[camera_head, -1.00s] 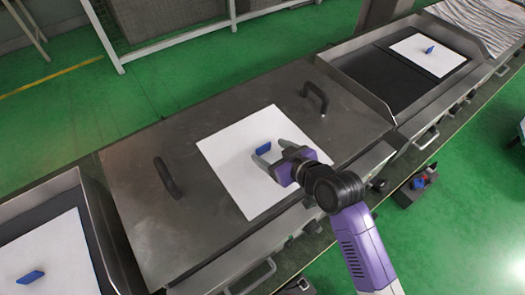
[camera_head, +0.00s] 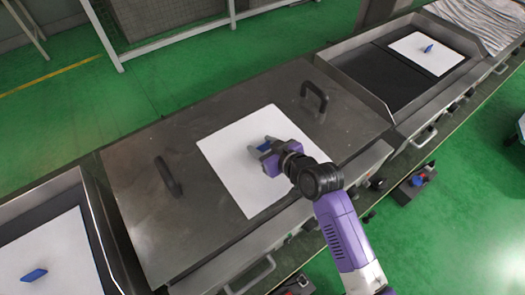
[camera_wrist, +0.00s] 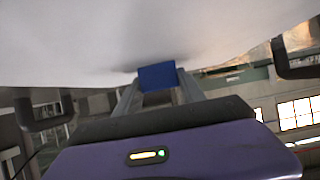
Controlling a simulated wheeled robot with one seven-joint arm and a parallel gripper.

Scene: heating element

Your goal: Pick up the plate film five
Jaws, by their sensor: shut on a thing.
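A white square plate film (camera_head: 232,190) lies flat on the closed metal lid in the middle, with a small blue block (camera_head: 264,146) standing on it. My gripper (camera_head: 266,150) is over the middle of this film, with its fingers on both sides of the blue block. In the wrist view the blue block (camera_wrist: 157,76) sits between my two fingers (camera_wrist: 157,90), with the white sheet (camera_wrist: 90,45) right beyond it. The fingers are shut on the block and partly hide it in the head view. I cannot tell whether the film is lifted off the lid.
Black handles (camera_head: 168,177) and (camera_head: 314,97) stand up from the metal lid (camera_head: 140,225) on both sides of the film. Other white films with blue blocks lie in the left tray (camera_head: 50,262) and the right tray (camera_head: 432,62). Tray walls stand beside the lid.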

